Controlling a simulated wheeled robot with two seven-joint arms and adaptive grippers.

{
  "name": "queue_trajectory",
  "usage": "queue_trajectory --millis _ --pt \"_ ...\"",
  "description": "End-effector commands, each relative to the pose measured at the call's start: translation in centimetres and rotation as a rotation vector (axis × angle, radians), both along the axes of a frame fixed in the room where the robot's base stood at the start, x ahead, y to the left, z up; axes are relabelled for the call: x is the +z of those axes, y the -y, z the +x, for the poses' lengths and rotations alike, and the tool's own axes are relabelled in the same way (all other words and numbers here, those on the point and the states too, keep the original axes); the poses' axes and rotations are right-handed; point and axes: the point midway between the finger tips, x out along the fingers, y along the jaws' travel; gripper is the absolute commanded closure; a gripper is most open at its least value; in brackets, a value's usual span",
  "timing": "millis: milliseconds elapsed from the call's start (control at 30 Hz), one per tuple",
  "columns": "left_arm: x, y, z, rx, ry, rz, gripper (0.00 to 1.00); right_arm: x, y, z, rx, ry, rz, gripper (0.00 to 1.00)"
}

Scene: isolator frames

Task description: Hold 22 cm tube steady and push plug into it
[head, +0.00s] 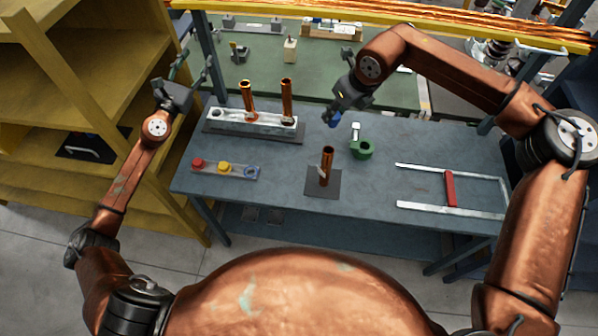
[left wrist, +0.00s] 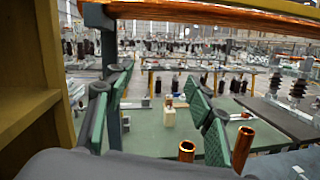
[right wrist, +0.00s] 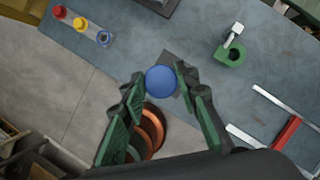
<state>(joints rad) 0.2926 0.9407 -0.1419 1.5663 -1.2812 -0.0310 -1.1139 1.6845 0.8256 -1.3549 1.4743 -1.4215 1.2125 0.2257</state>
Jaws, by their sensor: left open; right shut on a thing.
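A copper tube (head: 327,160) stands upright on a dark square plate (head: 322,189) near the table's middle front, with a small silvery piece at its side. Two more copper tubes, a left one (head: 247,98) and a right one (head: 287,98), stand in a pale rack at the back left. I cannot tell by length which is the 22 cm one. My right gripper (head: 337,112) is shut on a blue plug (right wrist: 161,81), held in the air behind the middle tube. The plug also shows in the head view (head: 334,121). My left gripper (head: 193,67) is open and empty, left of the table.
A clear holder (head: 238,170) carries a red plug (head: 198,163) and a yellow plug (head: 223,167); its right place is empty. A green tool (head: 362,149) lies right of the middle tube. A silvery frame with a red bar (head: 450,188) lies further right. Yellow shelves (head: 70,60) stand at left.

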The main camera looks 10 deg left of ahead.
Motion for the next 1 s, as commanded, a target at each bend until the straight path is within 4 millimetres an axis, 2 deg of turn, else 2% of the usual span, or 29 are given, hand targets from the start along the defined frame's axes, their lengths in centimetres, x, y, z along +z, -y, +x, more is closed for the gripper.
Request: queue_trajectory --millis 33,200,367,500,633,800,900,1000 --pt "-2.6 1.7 -0.3 -0.03 -0.035 -0.005 0.51 0.0 0.0 0.0 0.0 0.0 0.0 0.88" --pt "-10.0 7.6 -2.2 -0.136 -0.131 -0.004 0.51 0.0 0.0 0.0 0.0 0.0 0.0 0.88" --pt "-16.0 13.8 -5.1 -0.249 -0.204 -0.012 0.51 0.0 0.0 0.0 0.0 0.0 0.0 0.88" --pt "-20.3 19.6 -8.4 -0.357 -0.249 -0.031 0.51 0.0 0.0 0.0 0.0 0.0 0.0 0.88" --pt "-23.2 25.0 -12.0 -0.461 -0.272 -0.056 0.51 0.0 0.0 0.0 0.0 0.0 0.0 0.88" --pt "-24.9 30.9 -16.3 -0.573 -0.272 -0.092 0.51 0.0 0.0 0.0 0.0 0.0 0.0 0.88" --pt "-25.2 33.1 -18.0 -0.616 -0.263 -0.109 0.51 0.0 0.0 0.0 0.0 0.0 0.0 0.88" --pt "-25.3 34.5 -19.1 -0.642 -0.258 -0.119 0.51 0.0 0.0 0.0 0.0 0.0 0.0 0.88"
